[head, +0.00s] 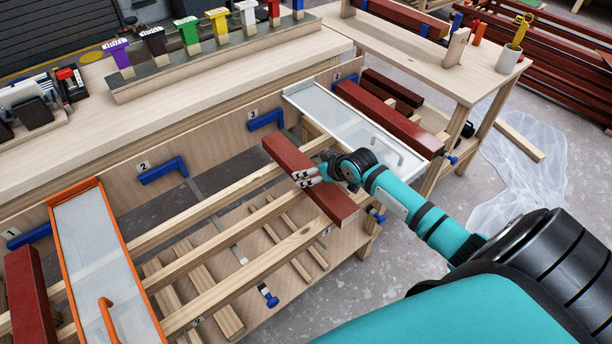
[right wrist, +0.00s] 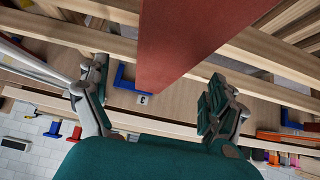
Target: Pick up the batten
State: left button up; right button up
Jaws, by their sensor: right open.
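A dark red batten (head: 290,158) lies slantwise across the light wooden rails in the middle of the head view. My right gripper (head: 307,177) is at the batten's middle, and its arm comes in from the right. In the right wrist view the red batten (right wrist: 195,40) shows large ahead of the open fingers (right wrist: 157,72), which stand apart to either side of it. Neither finger is seen pressing on it. Part of the batten's middle is hidden behind the gripper in the head view. My left gripper is not in view.
An orange-edged tray (head: 88,235) spans the rails at left, near another red batten (head: 24,290). A white-edged tray (head: 335,118) and a red batten (head: 385,115) are at right. Blue brackets (head: 163,170) line the bench's side. Coloured stamp-like blocks (head: 190,35) stand behind.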

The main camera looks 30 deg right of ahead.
jog(key=shift+b+x, duration=0.5)
jog(key=shift+x, duration=2.7)
jog(key=shift+s+a, duration=0.15)
jog(key=shift+c, duration=0.2)
jog(key=c, duration=1.6)
jog(key=shift+r, duration=0.1)
jog(key=shift+c, duration=0.4)
